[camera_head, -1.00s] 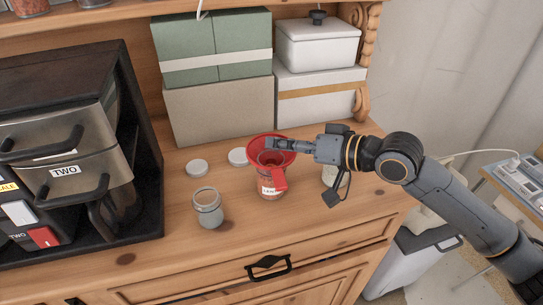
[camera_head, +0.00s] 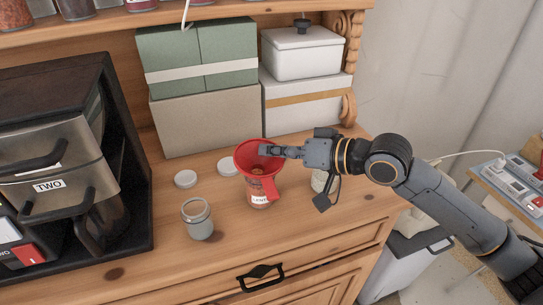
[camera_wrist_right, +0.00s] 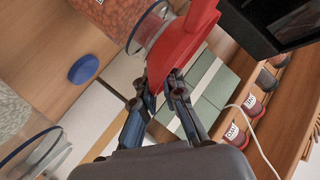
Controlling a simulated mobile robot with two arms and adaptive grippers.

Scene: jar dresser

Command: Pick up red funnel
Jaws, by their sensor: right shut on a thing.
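The red funnel (camera_head: 246,151) is in the middle of the head view, at the jar marked LENT (camera_head: 259,200), its wide mouth tilted toward the camera. Its narrow red part lies in front of or over the jar's right side. My right gripper (camera_head: 270,150) comes in from the right and is shut on the funnel's rim. In the right wrist view my gripper (camera_wrist_right: 164,84) pinches the red funnel (camera_wrist_right: 181,45), with a glass rim (camera_wrist_right: 150,27) close beside it. I cannot tell whether funnel and jar touch. My left gripper is not in view.
An open glass jar (camera_head: 197,220) and a pale round lid (camera_head: 185,179) stand to the left; another lid (camera_head: 228,166) lies behind. Boxes (camera_head: 205,120) line the back. The front counter is mostly clear.

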